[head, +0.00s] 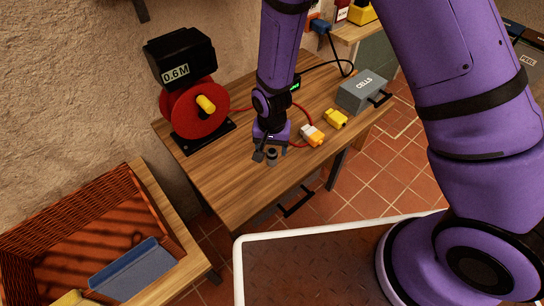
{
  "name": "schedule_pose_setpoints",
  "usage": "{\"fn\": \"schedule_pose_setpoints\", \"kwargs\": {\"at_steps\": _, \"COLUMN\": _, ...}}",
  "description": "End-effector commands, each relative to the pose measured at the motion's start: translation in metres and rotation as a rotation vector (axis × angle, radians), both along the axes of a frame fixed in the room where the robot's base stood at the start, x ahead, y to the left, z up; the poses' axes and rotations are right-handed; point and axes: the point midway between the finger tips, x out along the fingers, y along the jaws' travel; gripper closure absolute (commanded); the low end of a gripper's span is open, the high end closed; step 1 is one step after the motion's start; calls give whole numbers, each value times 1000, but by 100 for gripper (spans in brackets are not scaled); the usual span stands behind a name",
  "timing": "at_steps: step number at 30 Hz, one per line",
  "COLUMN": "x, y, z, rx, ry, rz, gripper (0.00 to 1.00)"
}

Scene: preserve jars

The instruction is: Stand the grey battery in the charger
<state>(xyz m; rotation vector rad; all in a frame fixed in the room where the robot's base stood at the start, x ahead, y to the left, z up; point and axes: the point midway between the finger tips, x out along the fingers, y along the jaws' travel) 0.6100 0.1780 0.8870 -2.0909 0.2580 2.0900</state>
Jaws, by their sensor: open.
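My gripper (271,153) points down, low over the near edge of the wooden table, and its jaws are apart. A small dark grey cylinder (271,157), which looks like the grey battery, stands at its fingertips. I cannot tell whether it is fully between the fingers; nothing shows it gripped. A green-lit display (295,86) shows just behind my forearm with a black cable near it. It may belong to the charger, but my arm hides most of it, and its slot cannot be seen.
The table (222,160) also holds a red cable reel (190,112), an orange-and-white connector (312,135), a yellow connector (336,119) and a grey CELLS box (358,94). A wicker basket (95,208) with a blue item (130,268) stands lower left. A dark handle (296,203) juts from the table front.

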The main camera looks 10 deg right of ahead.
Motion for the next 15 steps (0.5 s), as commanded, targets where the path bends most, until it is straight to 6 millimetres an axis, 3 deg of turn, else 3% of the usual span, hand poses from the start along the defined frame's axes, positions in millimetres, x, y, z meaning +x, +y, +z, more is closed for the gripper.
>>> {"fn": "schedule_pose_setpoints", "kwargs": {"at_steps": 9, "x": 2, "y": -1, "z": -36, "rx": -2, "ry": 4, "rz": 0, "gripper": 36}}
{"fn": "schedule_pose_setpoints", "kwargs": {"at_steps": 15, "x": 3, "y": -1, "z": -50, "rx": -1, "ry": 1, "rz": 0, "gripper": 36}}
